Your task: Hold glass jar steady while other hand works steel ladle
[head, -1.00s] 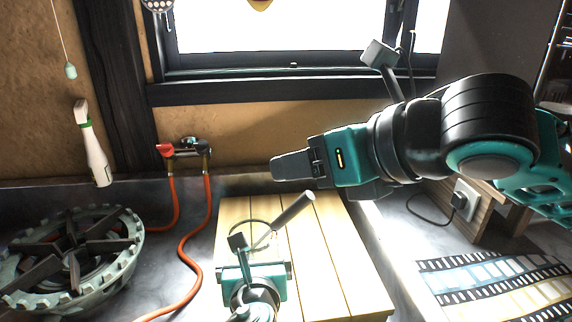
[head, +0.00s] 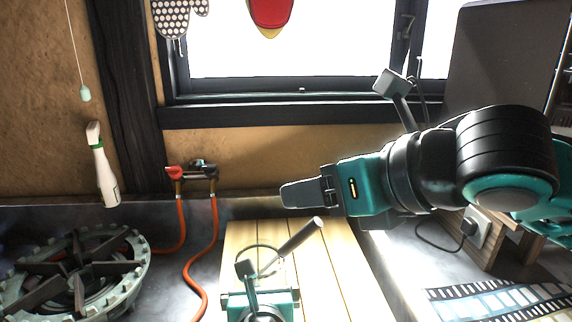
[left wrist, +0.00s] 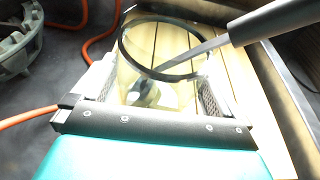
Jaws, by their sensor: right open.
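The clear glass jar has a dark rim (left wrist: 122,48) and stands on the slatted wooden board; in the head view only its rim and faint walls show. My left gripper (head: 262,280) has its fingers on both sides of the jar, seemingly closed against its walls, as the left wrist view (left wrist: 150,95) shows. The steel ladle (head: 300,237) leans in the jar, its thick grey handle (left wrist: 275,20) sticking out to the upper right and its bowl low inside. My right gripper (head: 300,193) is open and empty, above the ladle's handle end, fingers pointing left.
The wooden board (head: 340,275) lies on a dark counter. A gas burner (head: 75,280) stands at left, with orange hoses (head: 186,250) running to a wall valve (head: 195,170). A film-strip mat (head: 500,300) and a socket (head: 478,228) are at right.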

